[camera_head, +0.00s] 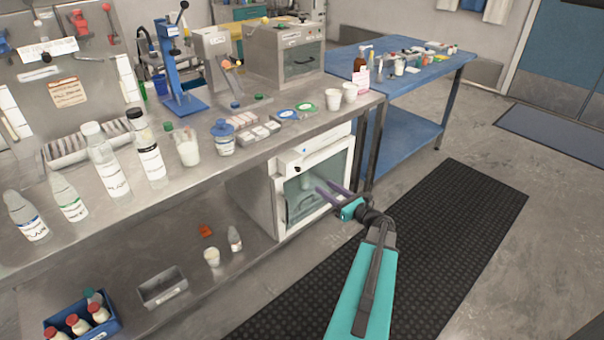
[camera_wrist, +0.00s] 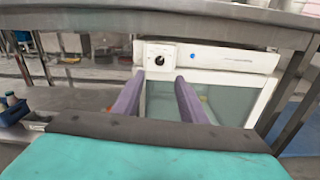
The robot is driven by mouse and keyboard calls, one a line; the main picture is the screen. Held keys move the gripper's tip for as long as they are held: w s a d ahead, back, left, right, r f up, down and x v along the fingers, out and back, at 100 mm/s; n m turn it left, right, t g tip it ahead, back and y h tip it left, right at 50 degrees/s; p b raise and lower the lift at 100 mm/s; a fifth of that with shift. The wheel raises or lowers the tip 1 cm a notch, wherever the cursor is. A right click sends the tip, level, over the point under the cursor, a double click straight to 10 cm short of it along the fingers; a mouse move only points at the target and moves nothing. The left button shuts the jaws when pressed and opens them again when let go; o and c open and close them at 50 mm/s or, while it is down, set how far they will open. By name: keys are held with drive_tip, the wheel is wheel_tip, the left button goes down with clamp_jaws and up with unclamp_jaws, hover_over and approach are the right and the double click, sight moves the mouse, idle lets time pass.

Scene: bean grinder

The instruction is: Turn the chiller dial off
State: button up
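The chiller (camera_head: 312,188) is a white box with a glass door, on the lower shelf under the steel bench. It also shows in the wrist view (camera_wrist: 222,62). Its dial (camera_wrist: 159,60), black on a pale plate, is at the left end of the panel above the door. The dial's exact setting is too small to read. My gripper (camera_head: 329,192) is in front of the chiller door. In the wrist view my gripper (camera_wrist: 160,78) has its two purple fingers apart with nothing between them. The dial appears just above and between the fingertips, and no contact is visible.
The steel bench top (camera_head: 268,123) overhangs the chiller, with bottles and cups on it. A bench leg (camera_head: 373,150) stands right of the chiller. A blue table (camera_head: 400,90) is further back. The black floor mat (camera_head: 450,230) in front is clear.

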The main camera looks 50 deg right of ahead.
sight(300, 170)
drive_tip(key=w, duration=0.9)
drive_tip(key=w+d+p, duration=0.1)
drive_tip(key=w, duration=0.3)
drive_tip(key=shift+w, duration=0.35)
clamp_jaws()
drive_tip(key=shift+a, duration=0.25)
drive_tip(key=shift+d, duration=0.15)
